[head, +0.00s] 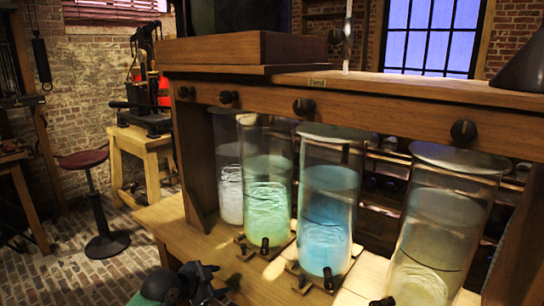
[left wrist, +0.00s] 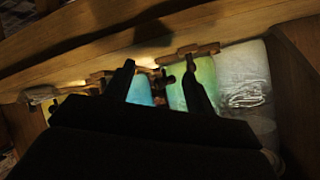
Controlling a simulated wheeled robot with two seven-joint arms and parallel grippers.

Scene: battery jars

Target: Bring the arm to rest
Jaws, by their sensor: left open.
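My left gripper (head: 205,280) is at the bottom of the head view, in front of the bench and left of the blue jar. In the left wrist view my left gripper (left wrist: 158,55) shows two dark fingers spread apart with nothing held between them. The battery jars stand in a row under the shelf: a whitish jar (head: 230,190), a green jar (head: 267,210), a blue jar (head: 325,240) and a pale yellow jar (head: 430,265). The blue jar (left wrist: 140,90) and green jar (left wrist: 205,80) lie beyond the fingers in the wrist view. My right gripper is not in view.
A wooden shelf with dark knobs (head: 303,106) runs above the jars. Small clamps sit at the jars' feet on the wooden bench (head: 190,228). A red-seated stool (head: 83,160) and a wooden stand (head: 135,145) are at the left, with open brick floor (head: 60,270) nearby.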

